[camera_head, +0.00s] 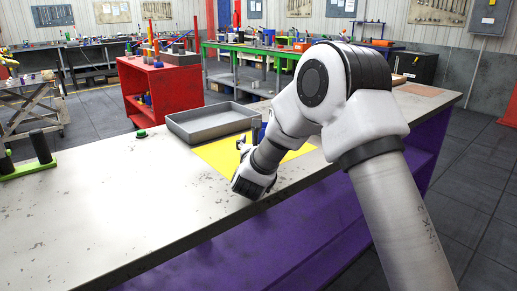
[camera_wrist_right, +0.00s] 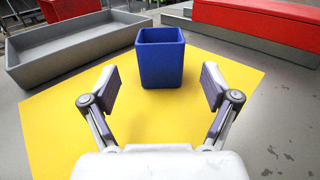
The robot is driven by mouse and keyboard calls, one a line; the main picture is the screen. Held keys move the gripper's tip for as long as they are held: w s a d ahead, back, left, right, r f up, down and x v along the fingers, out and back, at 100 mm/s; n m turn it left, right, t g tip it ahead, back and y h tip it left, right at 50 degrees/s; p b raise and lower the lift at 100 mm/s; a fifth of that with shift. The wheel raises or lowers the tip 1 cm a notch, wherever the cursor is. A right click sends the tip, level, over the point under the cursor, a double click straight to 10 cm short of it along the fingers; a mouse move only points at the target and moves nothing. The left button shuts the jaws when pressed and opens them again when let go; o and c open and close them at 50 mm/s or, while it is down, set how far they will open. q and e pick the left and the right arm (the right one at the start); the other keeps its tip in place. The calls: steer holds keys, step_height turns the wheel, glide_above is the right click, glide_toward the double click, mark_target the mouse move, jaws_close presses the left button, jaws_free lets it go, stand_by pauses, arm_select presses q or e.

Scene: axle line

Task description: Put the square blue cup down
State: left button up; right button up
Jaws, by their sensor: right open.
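The square blue cup (camera_wrist_right: 160,62) stands upright on the yellow mat (camera_wrist_right: 50,125) in the right wrist view. In the head view a small part of the blue cup (camera_head: 262,132) shows behind my right wrist, on the yellow mat (camera_head: 220,153). My right gripper (camera_wrist_right: 158,88) is open, with one finger on each side and a gap between each finger and the cup. In the head view my right gripper (camera_head: 243,143) is small and partly hidden by my arm. My left gripper is in neither view.
A grey tray (camera_head: 212,123) lies on the worktable (camera_head: 120,215) beside the mat; it is also at upper left in the wrist view (camera_wrist_right: 80,45). A green part (camera_head: 141,134) sits near the table's far edge. A green holder with black posts (camera_head: 40,150) stands at left. The table's front left is clear.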

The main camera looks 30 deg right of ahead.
steer(key=v, duration=0.4)
steer(key=shift+s+a, duration=0.25)
stand_by(1.1)
